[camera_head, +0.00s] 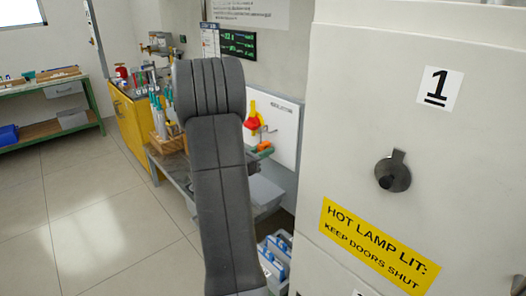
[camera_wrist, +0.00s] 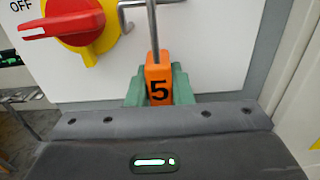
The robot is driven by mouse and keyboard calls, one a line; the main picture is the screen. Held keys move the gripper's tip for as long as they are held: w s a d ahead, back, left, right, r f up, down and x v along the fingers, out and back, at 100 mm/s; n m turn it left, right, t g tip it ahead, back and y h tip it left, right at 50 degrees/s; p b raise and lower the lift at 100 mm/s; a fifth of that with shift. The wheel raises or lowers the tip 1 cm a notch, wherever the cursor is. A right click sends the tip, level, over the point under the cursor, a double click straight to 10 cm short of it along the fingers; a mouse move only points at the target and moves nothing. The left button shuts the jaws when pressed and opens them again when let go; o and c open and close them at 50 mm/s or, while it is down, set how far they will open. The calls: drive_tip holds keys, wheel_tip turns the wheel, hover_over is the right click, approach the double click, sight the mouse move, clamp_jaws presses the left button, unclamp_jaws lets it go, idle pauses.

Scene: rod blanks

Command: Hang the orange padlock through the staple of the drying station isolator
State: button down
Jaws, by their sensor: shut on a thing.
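My gripper (camera_wrist: 160,92) has green fingers shut on the orange padlock (camera_wrist: 158,75), marked 5. The padlock is upright, with its grey shackle (camera_wrist: 153,30) pointing up and running out of the top of the wrist view. The grey wire staple (camera_wrist: 126,18) sticks out of the isolator panel beside the shackle. I cannot tell whether the shackle passes through it. The isolator's red handle (camera_wrist: 62,24) on its yellow plate (camera_wrist: 103,44) is at the left, near the word OFF. In the head view the padlock (camera_head: 265,146) is small, in front of the white isolator panel (camera_head: 285,122).
A white cabinet (camera_head: 350,130) marked 1, with a dark round knob (camera_head: 393,173) and a yellow warning sign (camera_head: 378,246), stands close at the right. A bench with a wooden tool block (camera_head: 170,140) is left of my arm. Open floor (camera_head: 100,220) lies at the left.

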drive_tip(key=c, duration=1.2)
unclamp_jaws()
drive_tip(key=b+v, duration=0.1)
drive_tip(key=v, duration=1.2)
drive_tip(key=shift+s+a+b, duration=0.25)
drive_tip(key=shift+a+b, duration=0.05)
drive_tip(key=shift+a, duration=0.05)
drive_tip(key=p+x, duration=0.1)
drive_tip(key=x, duration=1.2)
drive_tip(key=shift+w+d+p, duration=0.2)
drive_tip(key=shift+d+p, duration=0.1)
drive_tip(key=shift+w+d+r, duration=0.1)
drive_tip(key=shift+r, duration=0.15)
drive_tip(key=shift+r+p, duration=0.15)
drive_tip(key=shift+p, duration=0.2)
